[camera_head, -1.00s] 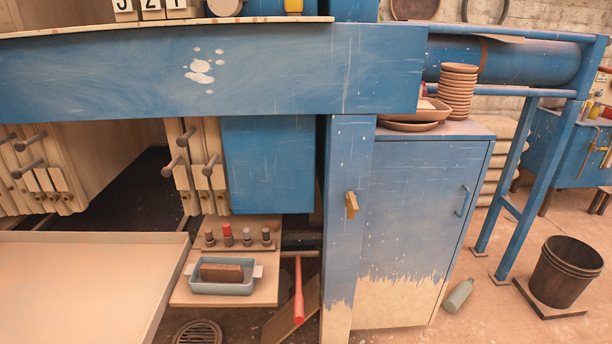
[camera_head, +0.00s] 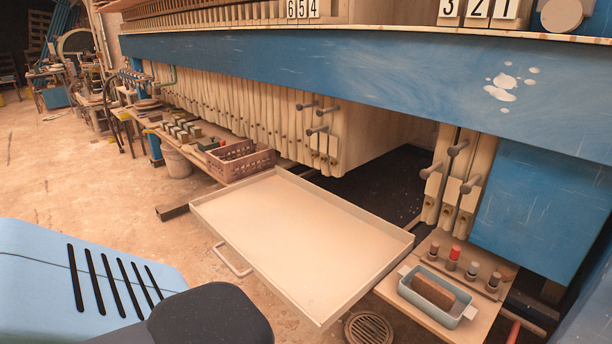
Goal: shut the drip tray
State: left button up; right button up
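The drip tray (camera_head: 290,245) is a wide, shallow beige tray with a low rim. It sticks out from under the filter press at the middle of the head view. Its handle (camera_head: 232,262) is a pale bar on the front left side, facing the open floor. A light blue arm part of mine with a dark end fills the lower left, in front of the tray's handle side. No gripper fingers show in the view.
The blue press beam (camera_head: 380,75) runs above the tray, with hanging plates (camera_head: 245,105) beneath it. A brown crate (camera_head: 238,160) stands beyond the tray. A blue dish (camera_head: 437,292) with a brown block sits on a shelf at right. A round drain (camera_head: 369,329) lies in the floor. The left floor is clear.

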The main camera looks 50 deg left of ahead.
aim_at(319, 252)
jog(key=u, duration=2.1)
jog(key=i+j+z, duration=0.35)
jog(key=i+j, duration=0.35)
jog(key=i+j+z, duration=0.2)
jog(key=i+j, duration=0.2)
jog(key=i+j+z, duration=0.15)
jog(key=i+j, duration=0.15)
jog(key=j, duration=0.15)
jog(key=i+j+z, duration=0.2)
jog(key=j, duration=0.3)
jog(key=i, duration=0.1)
